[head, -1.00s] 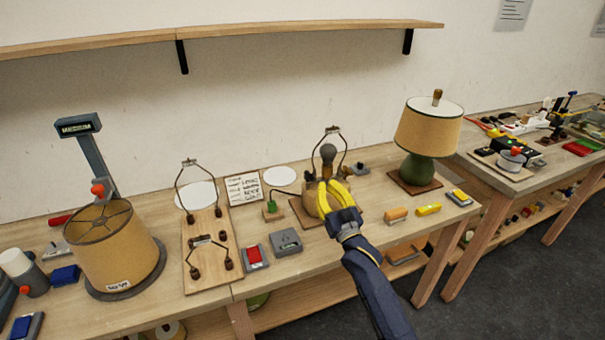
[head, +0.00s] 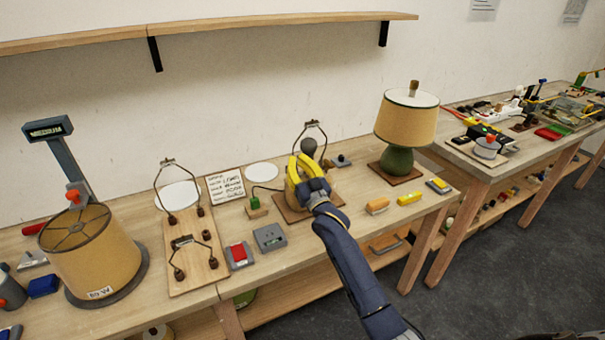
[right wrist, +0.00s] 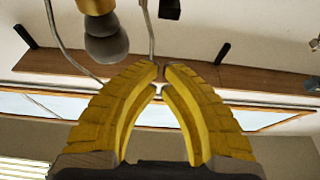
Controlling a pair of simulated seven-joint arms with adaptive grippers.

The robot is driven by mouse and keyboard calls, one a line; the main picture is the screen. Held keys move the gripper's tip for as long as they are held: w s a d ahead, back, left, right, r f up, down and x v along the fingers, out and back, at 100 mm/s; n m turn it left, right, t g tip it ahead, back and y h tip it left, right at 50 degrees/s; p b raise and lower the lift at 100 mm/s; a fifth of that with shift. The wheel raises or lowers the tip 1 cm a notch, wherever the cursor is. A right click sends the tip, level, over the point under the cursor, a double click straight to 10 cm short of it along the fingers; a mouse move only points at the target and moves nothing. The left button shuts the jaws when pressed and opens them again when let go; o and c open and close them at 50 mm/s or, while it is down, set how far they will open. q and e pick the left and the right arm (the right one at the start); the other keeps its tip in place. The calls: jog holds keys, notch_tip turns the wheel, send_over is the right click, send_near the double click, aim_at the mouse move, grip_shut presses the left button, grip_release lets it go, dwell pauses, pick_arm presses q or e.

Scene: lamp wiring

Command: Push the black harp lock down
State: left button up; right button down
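My right gripper (head: 295,165) reaches the lamp base (head: 327,190) on the bench, beside its bulb (head: 308,147) and wire harp (head: 324,133). In the right wrist view its yellow fingers (right wrist: 162,70) are brought together at the tips, with only a thin gap. The bulb (right wrist: 106,46) and a harp wire (right wrist: 151,35) show just beyond them. A small dark piece (right wrist: 169,9) sits beside the wire, apart from the fingertips; it may be the black harp lock. In the head view my gripper hides the lock area. My left gripper is not in view.
A finished green lamp (head: 398,160) stands right of the work lamp. A wooden board (head: 195,255) with harp parts, a red button box (head: 239,255) and a grey box (head: 269,237) lie to the left.

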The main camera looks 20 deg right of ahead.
jog(key=shift+w+a+f, duration=0.1)
jog(key=shift+w+f, duration=0.4)
jog(key=shift+f, duration=0.35)
jog(key=shift+w+f, duration=0.5)
jog(key=shift+f, duration=0.3)
notch_tip(320, 180, down, 2)
jog(key=shift+f, duration=0.25)
